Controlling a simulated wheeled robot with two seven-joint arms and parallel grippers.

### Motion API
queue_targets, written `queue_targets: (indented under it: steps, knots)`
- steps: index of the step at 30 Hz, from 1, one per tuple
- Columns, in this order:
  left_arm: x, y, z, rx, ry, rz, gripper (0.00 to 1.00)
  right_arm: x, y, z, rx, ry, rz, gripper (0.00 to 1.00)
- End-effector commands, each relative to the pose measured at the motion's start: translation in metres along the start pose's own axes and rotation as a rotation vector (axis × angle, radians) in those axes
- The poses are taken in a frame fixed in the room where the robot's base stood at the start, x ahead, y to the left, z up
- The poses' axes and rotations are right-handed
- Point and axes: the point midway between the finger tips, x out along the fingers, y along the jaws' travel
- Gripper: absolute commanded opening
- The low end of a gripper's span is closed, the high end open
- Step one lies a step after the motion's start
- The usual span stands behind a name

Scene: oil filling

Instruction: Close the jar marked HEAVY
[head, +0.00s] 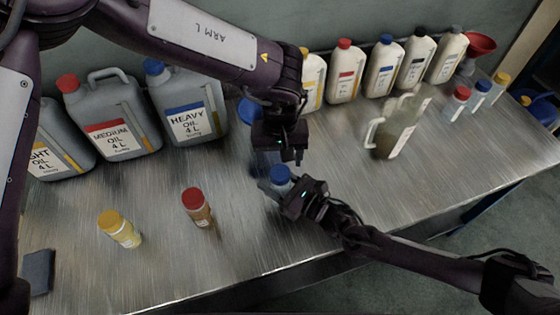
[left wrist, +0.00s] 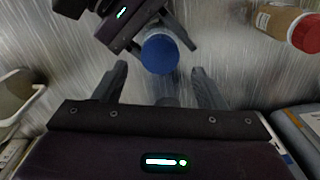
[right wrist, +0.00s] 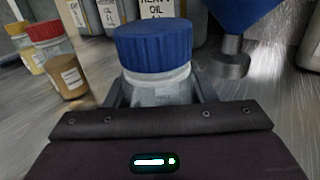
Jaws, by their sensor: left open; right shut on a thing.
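A small clear jar (right wrist: 150,93) with a blue cap (right wrist: 153,48) stands upright between my right gripper's fingers. The cap sits on the jar's mouth; I cannot tell how tightly. The jar's small label is too faint to read. The cap also shows in the head view (head: 281,174) and the left wrist view (left wrist: 160,52). My right gripper (head: 279,189) is shut on the jar near the table's front. My left gripper (head: 287,155) points down just above the cap, open and empty. In the left wrist view the cap lies just ahead of its spread fingers.
A red-capped jar (head: 197,206) and a yellow-capped jar (head: 120,229) stand to the left. The HEAVY oil can (head: 190,108) and other cans line the back. A blue funnel (right wrist: 240,12) stands close behind. A measuring jug (head: 402,125) stands to the right.

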Motion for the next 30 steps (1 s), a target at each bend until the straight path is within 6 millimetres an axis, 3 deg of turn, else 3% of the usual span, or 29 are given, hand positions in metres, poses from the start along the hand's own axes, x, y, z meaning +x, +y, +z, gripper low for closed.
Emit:
queue_targets:
  steps: [8,13,30]
  knots:
    - [0.0,0.0,0.0,-0.011,-0.001,0.0,0.63,0.0,0.0,0.0,0.0,0.001,0.0,0.0]
    - [-0.001,0.0,0.0,-0.16,-0.001,0.0,0.63,0.0,0.0,0.0,0.0,0.0,0.0,0.0]
    - [-0.011,0.003,0.001,-1.448,-0.002,0.005,0.63,0.0,0.0,0.0,0.0,0.0,0.0,0.0]
